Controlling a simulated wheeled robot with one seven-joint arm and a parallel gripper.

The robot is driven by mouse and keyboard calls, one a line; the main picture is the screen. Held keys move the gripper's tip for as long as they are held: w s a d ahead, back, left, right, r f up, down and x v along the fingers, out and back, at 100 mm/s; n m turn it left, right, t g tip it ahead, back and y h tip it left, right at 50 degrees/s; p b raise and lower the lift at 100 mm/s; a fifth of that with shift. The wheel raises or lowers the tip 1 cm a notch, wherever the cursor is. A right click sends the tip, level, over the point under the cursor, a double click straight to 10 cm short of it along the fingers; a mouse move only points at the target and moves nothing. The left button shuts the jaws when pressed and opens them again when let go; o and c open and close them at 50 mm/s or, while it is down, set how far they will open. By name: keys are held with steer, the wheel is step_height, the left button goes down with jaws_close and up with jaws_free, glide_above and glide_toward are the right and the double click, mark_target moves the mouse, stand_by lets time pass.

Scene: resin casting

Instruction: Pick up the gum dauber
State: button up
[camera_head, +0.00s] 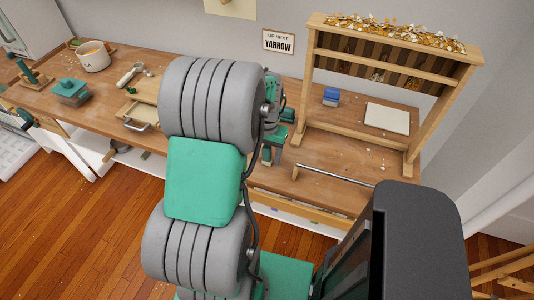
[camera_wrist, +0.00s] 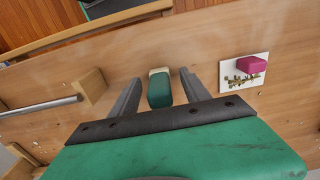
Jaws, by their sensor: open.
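A small dark green block with a cream end, which looks like the gum dauber (camera_wrist: 160,92), lies on the wooden bench in the wrist view. My gripper (camera_wrist: 159,76) is open, with one grey finger on either side of it in the picture. Gaps show between the dauber and both fingers. I cannot tell how far the fingers are above the bench. In the head view my arm covers much of the middle of the bench, and I cannot make out the dauber there.
A metal rod (camera_wrist: 40,107) ends in a wooden block (camera_wrist: 90,86) at left. A wooden rack (camera_head: 312,80) stands on the bench (camera_head: 340,152).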

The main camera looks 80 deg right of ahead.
steer(key=shift+c, duration=0.5)
jaws_close()
